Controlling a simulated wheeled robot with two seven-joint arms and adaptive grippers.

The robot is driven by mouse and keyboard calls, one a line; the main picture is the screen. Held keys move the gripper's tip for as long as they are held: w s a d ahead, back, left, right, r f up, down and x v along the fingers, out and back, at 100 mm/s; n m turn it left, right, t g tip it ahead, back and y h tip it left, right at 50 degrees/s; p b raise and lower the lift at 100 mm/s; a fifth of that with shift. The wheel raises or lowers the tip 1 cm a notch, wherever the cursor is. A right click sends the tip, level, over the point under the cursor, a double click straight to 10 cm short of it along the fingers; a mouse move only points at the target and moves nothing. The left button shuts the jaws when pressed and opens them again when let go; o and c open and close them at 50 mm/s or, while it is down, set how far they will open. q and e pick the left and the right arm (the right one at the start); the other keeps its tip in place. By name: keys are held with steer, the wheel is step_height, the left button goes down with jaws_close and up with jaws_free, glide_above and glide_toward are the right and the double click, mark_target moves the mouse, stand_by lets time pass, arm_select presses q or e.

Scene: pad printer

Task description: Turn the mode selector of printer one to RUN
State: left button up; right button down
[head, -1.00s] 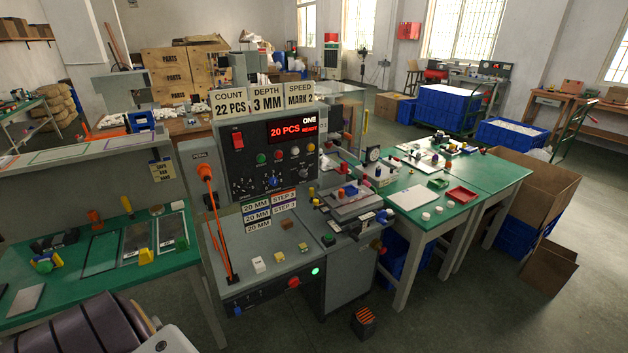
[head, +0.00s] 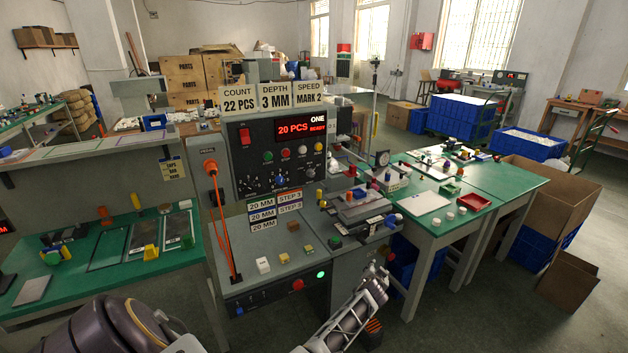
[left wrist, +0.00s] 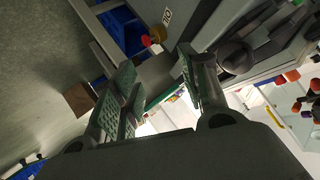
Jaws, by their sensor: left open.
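Printer one (head: 278,150) stands in the middle of the head view, marked ONE, its red display reading 20 PCS READY. A blue knob (head: 281,180) with marks around it, apparently the mode selector, sits low on its upright panel. Its labels are too small to read. My left gripper (head: 378,274) is low in front of the printer, right of its lower front, well below and apart from the knob. In the left wrist view the two green-padded fingers (left wrist: 158,85) are apart with nothing between them. My right gripper is not in view.
An orange cable (head: 220,205) hangs at the printer's left side. Buttons sit on the sloping lower console (head: 270,285). A fixture (head: 360,205) with small parts projects right of the panel. Green tables (head: 470,205) stand on both sides. A striped block lies on the floor, partly behind my gripper.

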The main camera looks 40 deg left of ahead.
arm_select(q)
steer(key=w+a+r+n+y, duration=0.1)
steer(key=a+r+n+y, duration=0.3)
steer(key=r, duration=0.6)
steer(key=w+a+r+n+y, duration=0.1)
steer(key=a+r+y, duration=0.1)
steer(key=a+r, duration=0.5)
steer(key=s+a+r+n+g+y, duration=0.2)
steer(key=s+a+r+n+y, duration=0.1)
steer(key=r, duration=0.4)
steer(key=s+a+r+n+g+y, duration=0.2)
steer(key=s+a+r+n+y, duration=0.1)
steer(key=s+r+n, duration=0.3)
step_height(320, 180, up, 2)
steer(key=shift+s+r+y+b, duration=0.15)
steer(key=shift+y+b, duration=0.15)
steer(key=shift+b, duration=0.15)
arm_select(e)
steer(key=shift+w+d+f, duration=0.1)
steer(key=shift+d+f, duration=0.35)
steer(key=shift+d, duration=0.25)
arm_select(q)
steer(key=shift+a, duration=0.1)
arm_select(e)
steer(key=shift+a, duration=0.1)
